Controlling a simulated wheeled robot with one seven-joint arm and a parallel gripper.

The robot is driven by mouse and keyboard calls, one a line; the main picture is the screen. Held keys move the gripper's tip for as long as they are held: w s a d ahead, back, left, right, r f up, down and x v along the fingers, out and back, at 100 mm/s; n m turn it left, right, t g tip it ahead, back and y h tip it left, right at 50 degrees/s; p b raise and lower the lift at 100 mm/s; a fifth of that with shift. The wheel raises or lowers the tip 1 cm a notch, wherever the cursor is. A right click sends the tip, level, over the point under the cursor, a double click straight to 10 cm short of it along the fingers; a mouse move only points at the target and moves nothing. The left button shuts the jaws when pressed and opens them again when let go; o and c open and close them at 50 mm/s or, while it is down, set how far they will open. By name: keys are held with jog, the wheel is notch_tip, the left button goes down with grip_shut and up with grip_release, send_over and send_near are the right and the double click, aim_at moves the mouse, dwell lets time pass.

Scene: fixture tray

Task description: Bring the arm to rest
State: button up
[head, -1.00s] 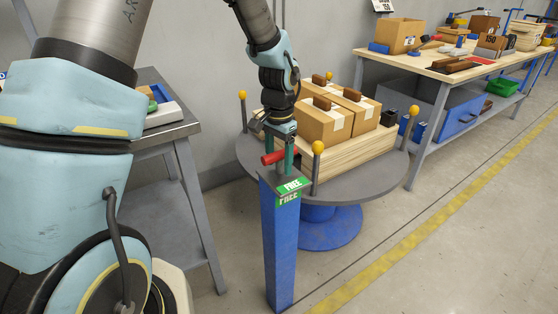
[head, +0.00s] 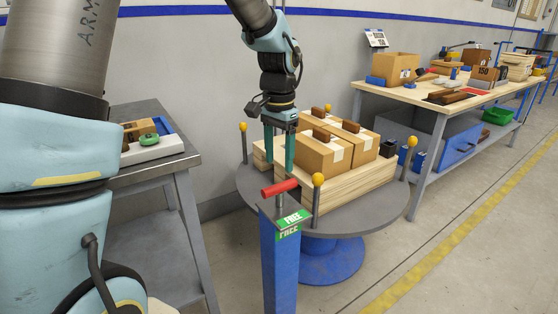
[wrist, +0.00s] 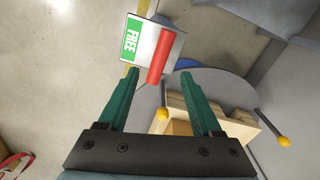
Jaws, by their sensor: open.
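My gripper (head: 279,168) hangs pointing down above the blue post with the red handle. Its two green fingers are apart with nothing between them. In the wrist view my gripper (wrist: 160,76) also shows open and empty. The red handle (head: 279,188) lies across the top of the blue post (head: 281,262), just below the fingertips and apart from them. A green sign (head: 291,219) reading FREE is on the post top. In the wrist view the red handle (wrist: 160,55) lies beyond the fingertips.
A round grey turntable (head: 352,222) carries a wooden tray (head: 350,190) with several cardboard boxes (head: 322,153). Yellow-topped posts (head: 318,180) stand around its rim. A grey side table (head: 185,160) is at left, a long workbench (head: 425,95) at right. Open floor lies in front.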

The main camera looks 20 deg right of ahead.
jog(key=s+a+r+n+p, duration=0.2)
jog(key=a+n, duration=0.4)
jog(key=a, duration=0.9)
jog(key=s+a+r+n+t+p, duration=0.1)
jog(key=a+n+p, duration=0.3)
jog(key=a, duration=1.1)
jog(key=shift+s+r+n+t+p, duration=0.3)
jog(key=shift+s+r+n+p, duration=0.15)
jog(key=shift+r+n, duration=0.4)
